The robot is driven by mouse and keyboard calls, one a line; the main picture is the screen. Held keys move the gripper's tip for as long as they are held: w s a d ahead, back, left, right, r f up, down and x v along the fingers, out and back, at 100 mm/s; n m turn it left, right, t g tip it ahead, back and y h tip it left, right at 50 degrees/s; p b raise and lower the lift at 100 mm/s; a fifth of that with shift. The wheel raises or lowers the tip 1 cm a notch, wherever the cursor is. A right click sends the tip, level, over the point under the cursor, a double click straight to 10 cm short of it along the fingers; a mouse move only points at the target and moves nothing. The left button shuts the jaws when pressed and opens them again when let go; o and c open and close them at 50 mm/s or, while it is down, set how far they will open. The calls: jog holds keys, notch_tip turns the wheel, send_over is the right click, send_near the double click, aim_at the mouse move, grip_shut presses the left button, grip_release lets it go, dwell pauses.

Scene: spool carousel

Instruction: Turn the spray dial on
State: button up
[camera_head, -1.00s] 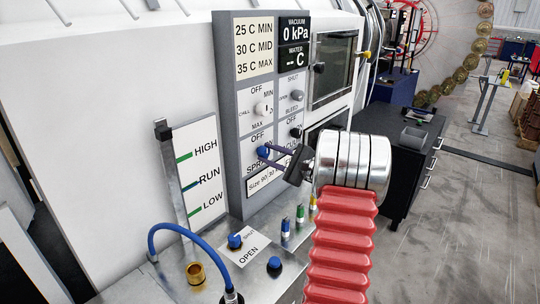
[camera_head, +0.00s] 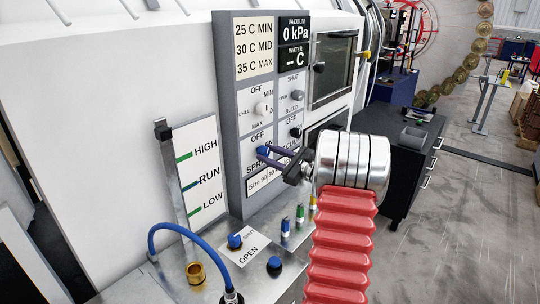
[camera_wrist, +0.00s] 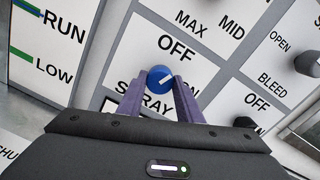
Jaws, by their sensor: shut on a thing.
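The spray dial is a round blue knob (camera_head: 263,152) with a white pointer line, on the grey control panel under an OFF label and above the word SPRAY. In the wrist view the blue knob (camera_wrist: 160,77) sits between my two purple fingertips, its pointer line slanting up to the right, to the right of OFF. My gripper (camera_head: 265,155) reaches it from the right and is shut on the knob. In the wrist view my gripper (camera_wrist: 160,84) hides part of the SPRAY label and the panel below.
White chill knob (camera_head: 262,108), grey bleed knob (camera_head: 297,96) and black vacuum knob (camera_head: 296,132) sit close by on the panel. A HIGH/RUN/LOW gauge board (camera_head: 203,150) stands left.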

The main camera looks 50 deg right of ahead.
jog(key=m, duration=0.6)
jog(key=shift+a+f+m, duration=0.1)
jog(key=shift+m, duration=0.2)
jog(key=m, duration=0.3)
jog(key=shift+m, duration=0.3)
jog(key=shift+m+h, duration=0.3)
jog(key=shift+m, duration=1.5)
jog(key=o, duration=1)
jog(key=shift+o, duration=0.2)
jog(key=shift+s, duration=0.1)
jog(key=s+d, duration=0.1)
jog(key=s, duration=1.2)
jog(key=shift+s+f, duration=0.3)
jog(key=shift+d, duration=0.1)
